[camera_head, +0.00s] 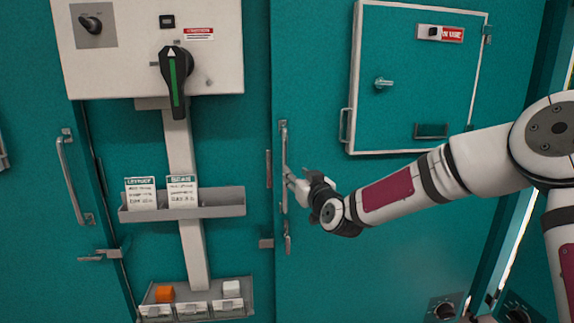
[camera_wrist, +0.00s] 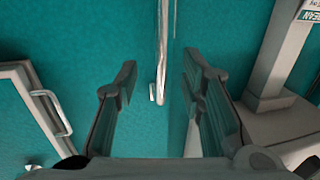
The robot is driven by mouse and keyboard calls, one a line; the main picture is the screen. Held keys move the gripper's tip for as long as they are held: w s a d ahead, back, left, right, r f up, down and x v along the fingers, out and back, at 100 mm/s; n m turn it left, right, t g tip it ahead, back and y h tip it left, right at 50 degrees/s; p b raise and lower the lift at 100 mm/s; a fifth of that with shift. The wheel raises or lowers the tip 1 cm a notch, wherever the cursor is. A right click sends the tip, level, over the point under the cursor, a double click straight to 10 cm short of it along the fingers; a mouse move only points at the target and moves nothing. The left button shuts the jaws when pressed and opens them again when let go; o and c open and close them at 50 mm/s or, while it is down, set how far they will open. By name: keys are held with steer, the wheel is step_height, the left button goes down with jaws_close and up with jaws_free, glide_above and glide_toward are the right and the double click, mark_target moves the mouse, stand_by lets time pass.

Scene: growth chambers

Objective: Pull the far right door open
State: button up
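The far right door (camera_head: 330,260) is a teal panel and looks shut against the frame at its left edge. Its long vertical metal handle (camera_head: 284,150) is near that edge. My gripper (camera_head: 296,184) is at the lower half of the handle, with my arm reaching in from the right. In the wrist view, the fingers of my gripper (camera_wrist: 157,88) are spread apart. The handle's bar (camera_wrist: 163,45) shows in the gap between them, touching neither finger. How deep the bar sits between the fingers is hard to tell.
A framed hatch (camera_head: 415,75) with its own handle is on the door's upper part. Left of the door are a control box (camera_head: 225,60), a post (camera_head: 178,140) with a card shelf (camera_head: 225,203), and a lower tray (camera_head: 243,283). Another door handle (camera_head: 70,180) is farther left.

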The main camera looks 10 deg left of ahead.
steer(key=x, duration=1)
steer(key=shift+a, duration=0.1)
jaws_close()
